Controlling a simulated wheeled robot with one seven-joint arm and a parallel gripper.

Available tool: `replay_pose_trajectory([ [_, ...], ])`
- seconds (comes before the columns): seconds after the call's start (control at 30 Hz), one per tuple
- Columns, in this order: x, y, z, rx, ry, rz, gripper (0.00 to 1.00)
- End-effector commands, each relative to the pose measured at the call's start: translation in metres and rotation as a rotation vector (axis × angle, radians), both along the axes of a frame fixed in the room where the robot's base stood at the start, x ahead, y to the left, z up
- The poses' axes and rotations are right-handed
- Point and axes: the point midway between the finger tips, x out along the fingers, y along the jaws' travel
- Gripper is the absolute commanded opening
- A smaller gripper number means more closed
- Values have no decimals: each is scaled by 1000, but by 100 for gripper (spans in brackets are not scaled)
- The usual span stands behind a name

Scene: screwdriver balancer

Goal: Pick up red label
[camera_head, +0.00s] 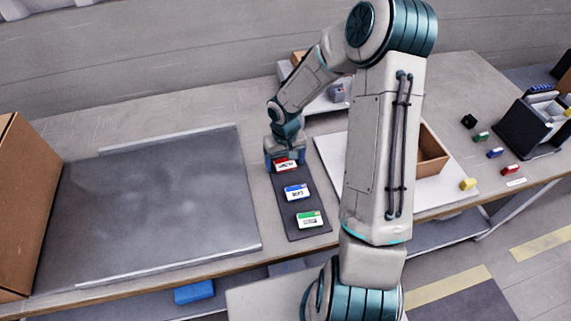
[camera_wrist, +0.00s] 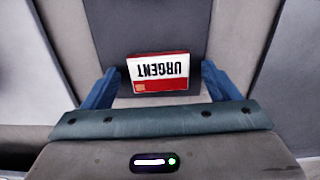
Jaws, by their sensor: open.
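The red label (camera_head: 285,164) lies at the far end of a dark strip mat (camera_head: 300,235) on the table. In the wrist view the red label (camera_wrist: 157,72) has a red band and a white field reading "URGENT", upside down. My gripper (camera_head: 285,158) is over it in the head view and partly covers it. In the wrist view my gripper (camera_wrist: 160,86) is open, with one blue finger on each side of the label and a gap to each. I cannot tell the fingers' exact height above the mat.
A blue label (camera_head: 296,192) and a green label (camera_head: 309,219) lie nearer on the same mat. A dark grey panel (camera_head: 150,205) is to the left, with a cardboard box (camera_head: 25,200) beyond it. An open brown box (camera_head: 432,152) stands on a white board to the right.

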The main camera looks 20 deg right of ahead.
Motion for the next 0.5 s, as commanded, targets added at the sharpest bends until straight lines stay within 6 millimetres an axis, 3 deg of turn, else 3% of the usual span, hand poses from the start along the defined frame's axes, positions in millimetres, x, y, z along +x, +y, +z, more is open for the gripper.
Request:
replay_pose_trajectory([
  [0.17, 0, 0, 0, 0, 0, 0, 79],
  [0.33, 0, 0, 0, 0, 0, 0, 32],
  [0.37, 0, 0, 0, 0, 0, 0, 28],
  [0.5, 0, 0, 0, 0, -1, 0, 28],
])
